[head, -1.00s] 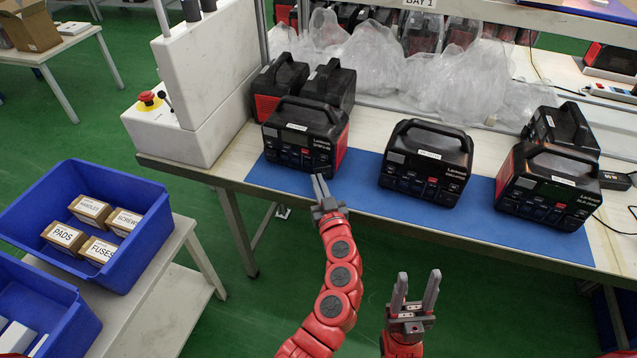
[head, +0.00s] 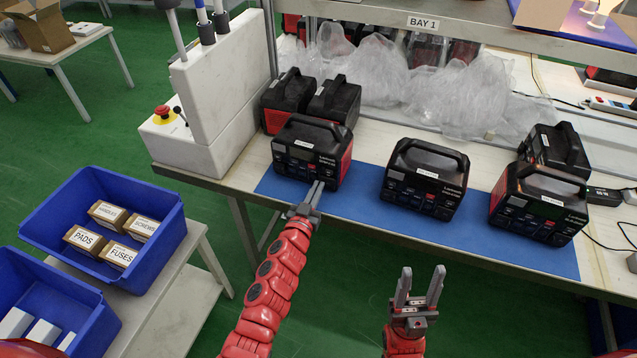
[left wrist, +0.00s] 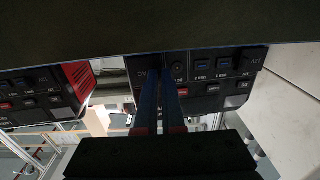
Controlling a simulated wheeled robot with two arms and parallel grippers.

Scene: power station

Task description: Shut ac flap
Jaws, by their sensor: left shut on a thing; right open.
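The left power station (head: 304,160), black with red sides, stands on the blue mat (head: 365,207) with its front toward me. My left gripper (head: 319,187) reaches the lower right of its front, with fingers close together. In the left wrist view, the two fingers (left wrist: 160,95) point at the panel beside an AC marking (left wrist: 142,74). The ac flap cannot be made out; the fingers cover that spot. My right gripper (head: 419,287) is open and empty, in front of the table and apart from everything.
Two more power stations stand on the mat, in the middle (head: 424,180) and at the right (head: 538,205). Others stand behind. A white machine with a red button (head: 162,111) is at the table's left. Blue bins (head: 60,225) are at the lower left.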

